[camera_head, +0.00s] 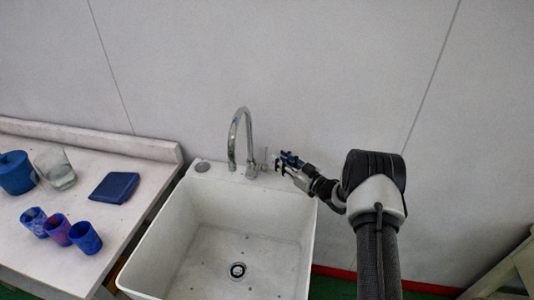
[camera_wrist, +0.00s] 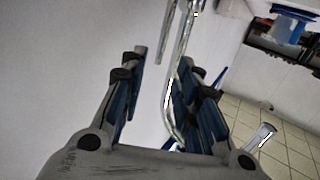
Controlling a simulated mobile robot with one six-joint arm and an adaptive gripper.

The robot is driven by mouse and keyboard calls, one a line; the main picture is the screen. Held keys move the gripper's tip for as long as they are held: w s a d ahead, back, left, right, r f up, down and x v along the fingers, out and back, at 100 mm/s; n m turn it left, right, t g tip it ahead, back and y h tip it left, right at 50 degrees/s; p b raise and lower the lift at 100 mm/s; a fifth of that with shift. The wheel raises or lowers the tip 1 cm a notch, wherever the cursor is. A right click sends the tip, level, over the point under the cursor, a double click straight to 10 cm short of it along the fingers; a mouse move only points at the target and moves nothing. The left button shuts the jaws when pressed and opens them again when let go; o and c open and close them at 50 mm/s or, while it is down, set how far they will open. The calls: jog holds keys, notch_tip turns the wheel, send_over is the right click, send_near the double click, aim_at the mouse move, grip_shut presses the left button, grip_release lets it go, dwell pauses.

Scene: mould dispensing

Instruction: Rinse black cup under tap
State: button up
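The chrome tap (camera_head: 239,140) stands at the back rim of the white sink (camera_head: 175,225), with its spout arched over the basin. A small lever (camera_head: 265,158) is on its right side. My gripper (camera_head: 280,161) is just right of this lever, above the sink's back right corner. In the wrist view my gripper (camera_wrist: 160,80) has its two fingers apart, with no cup between them. The tap's chrome pipe (camera_wrist: 170,95) shows close to the right finger; whether they touch is unclear. No black cup can be made out in either view.
A wall stands close behind the tap.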

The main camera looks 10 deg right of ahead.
jog(key=b, duration=0.1)
send_over(267, 165)
jog(key=shift+w, duration=0.15)
grip_shut()
dwell(0.4)
dwell(0.4)
